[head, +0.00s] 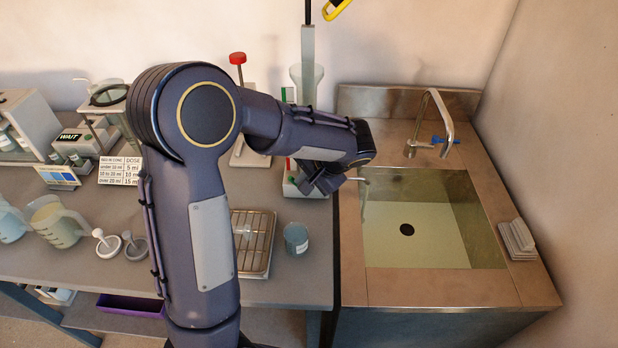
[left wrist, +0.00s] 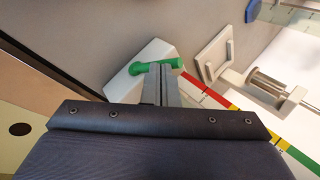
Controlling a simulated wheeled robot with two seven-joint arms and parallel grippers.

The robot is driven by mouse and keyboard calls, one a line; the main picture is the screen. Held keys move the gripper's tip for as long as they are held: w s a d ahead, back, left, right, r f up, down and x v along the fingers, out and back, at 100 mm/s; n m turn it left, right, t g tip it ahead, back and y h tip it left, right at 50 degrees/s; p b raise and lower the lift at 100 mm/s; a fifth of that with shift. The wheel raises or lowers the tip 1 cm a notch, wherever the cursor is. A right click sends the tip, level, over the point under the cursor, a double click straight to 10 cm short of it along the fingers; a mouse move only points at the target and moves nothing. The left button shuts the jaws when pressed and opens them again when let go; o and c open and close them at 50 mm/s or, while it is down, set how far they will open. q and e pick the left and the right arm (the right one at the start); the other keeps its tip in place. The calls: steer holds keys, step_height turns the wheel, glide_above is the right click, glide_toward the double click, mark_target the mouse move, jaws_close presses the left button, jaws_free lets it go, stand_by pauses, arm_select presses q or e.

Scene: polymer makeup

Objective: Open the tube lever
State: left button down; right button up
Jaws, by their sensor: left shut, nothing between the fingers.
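In the left wrist view a green lever (left wrist: 143,68) lies across a white block (left wrist: 150,52). My left gripper (left wrist: 161,70) is shut and empty, with its fingertips right at the green lever, overlapping it in the picture; whether they touch cannot be told. In the head view my left gripper (head: 322,180) hangs low beside the left edge of the sink, and the lever is hidden behind it. My right gripper is not in view.
A sink (head: 430,230) with a tap (head: 443,115) is to the right. A wire rack (head: 253,240) and a glass beaker (head: 296,238) stand on the bench in front. A red-knobbed stand (head: 237,60) is behind my arm. A red, yellow and green strip (left wrist: 230,103) runs beside the block.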

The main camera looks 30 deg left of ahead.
arm_select(q)
steer(key=shift+s+a+h+b, duration=0.2)
steer(key=shift+a+h+b, duration=0.1)
steer(key=shift+h+b, duration=0.15)
stand_by(0.4)
steer(key=shift+s+a+f+t+h+b, duration=0.25)
steer(key=shift+a+t+h+b, duration=0.3)
steer(key=shift+h+b, duration=0.15)
steer(key=shift+s+a+f+n+t+h+b, duration=0.25)
steer(key=shift+a+h+b, duration=0.15)
steer(key=shift+h, duration=0.25)
steer(key=shift+s+a+f+n+t+h+b, duration=0.15)
steer(key=shift+a+n+t+h+b, duration=0.15)
steer(key=shift+h, duration=0.3)
steer(key=shift+s+a+f+b, duration=0.2)
steer(key=shift+a+f+b, duration=0.2)
steer(key=shift+a, duration=0.15)
steer(key=shift+d, duration=0.1)
